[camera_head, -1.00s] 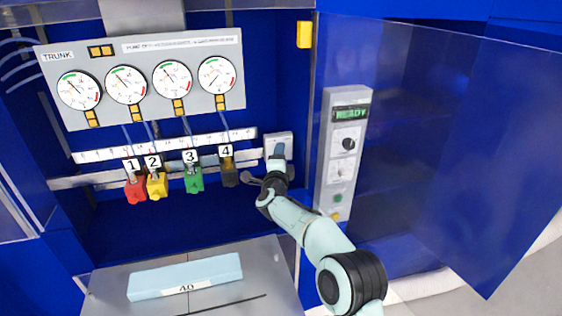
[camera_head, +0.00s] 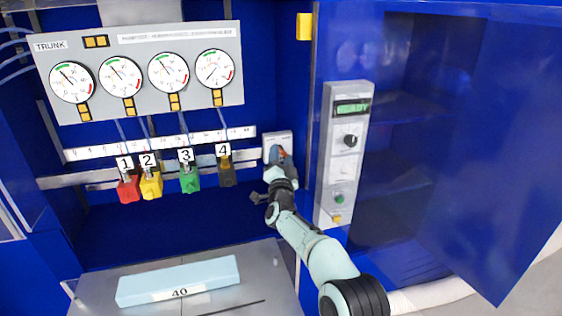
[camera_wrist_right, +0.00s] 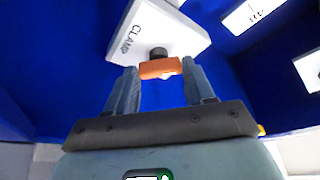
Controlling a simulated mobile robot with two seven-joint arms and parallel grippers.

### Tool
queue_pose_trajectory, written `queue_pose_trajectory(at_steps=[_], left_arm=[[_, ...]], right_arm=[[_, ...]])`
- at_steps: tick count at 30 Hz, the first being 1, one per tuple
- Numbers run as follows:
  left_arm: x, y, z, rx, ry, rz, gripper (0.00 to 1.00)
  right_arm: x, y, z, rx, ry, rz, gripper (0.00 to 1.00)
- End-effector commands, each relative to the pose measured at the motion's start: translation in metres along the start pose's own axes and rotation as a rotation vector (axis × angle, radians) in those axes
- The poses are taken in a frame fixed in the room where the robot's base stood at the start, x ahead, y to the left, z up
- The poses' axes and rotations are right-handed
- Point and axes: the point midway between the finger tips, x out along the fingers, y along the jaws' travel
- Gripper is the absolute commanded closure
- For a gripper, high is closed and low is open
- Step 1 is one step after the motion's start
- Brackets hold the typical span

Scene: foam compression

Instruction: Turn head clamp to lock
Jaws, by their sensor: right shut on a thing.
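The clamp box (camera_head: 271,140) is a small white plate on the blue back wall, right of the numbered heads. In the right wrist view the white box (camera_wrist_right: 162,28) reads CLAMP and carries a dark round hub with an orange handle (camera_wrist_right: 158,69). My right gripper (camera_head: 280,155) reaches up to the box in the head view and covers part of it. In the wrist view the fingers (camera_wrist_right: 160,72) are on either side of the orange handle, shut on it. The handle lies roughly crosswise. My left gripper is not in view.
Red (camera_head: 129,189), yellow (camera_head: 151,186), green (camera_head: 190,180) and black (camera_head: 227,174) heads hang left of the gripper under a gauge panel (camera_head: 140,72). A control panel (camera_head: 343,155) stands right. A pale blue foam block (camera_head: 178,280) lies on the grey surface below.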

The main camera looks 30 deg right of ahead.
Motion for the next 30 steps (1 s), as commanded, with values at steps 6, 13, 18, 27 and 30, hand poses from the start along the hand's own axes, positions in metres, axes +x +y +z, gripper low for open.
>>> queue_pose_trajectory(at_steps=[6,13,18,27,30], left_arm=[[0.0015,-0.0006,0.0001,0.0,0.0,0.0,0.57],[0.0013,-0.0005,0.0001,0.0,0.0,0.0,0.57],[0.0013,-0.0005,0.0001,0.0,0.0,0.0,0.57],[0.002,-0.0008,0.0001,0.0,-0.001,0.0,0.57],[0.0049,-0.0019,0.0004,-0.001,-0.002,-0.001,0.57]], right_arm=[[0.0003,-0.0011,-0.001,-0.017,0.001,-0.009,0.77],[0.0004,-0.0011,-0.0011,-0.018,0.001,-0.009,0.77],[0.0003,-0.0009,-0.001,-0.017,0.001,-0.008,0.21],[-0.0007,0.0,-0.0003,-0.015,0.0,-0.007,0.21],[-0.0054,0.0002,0.0004,-0.015,0.0,-0.007,0.21]])
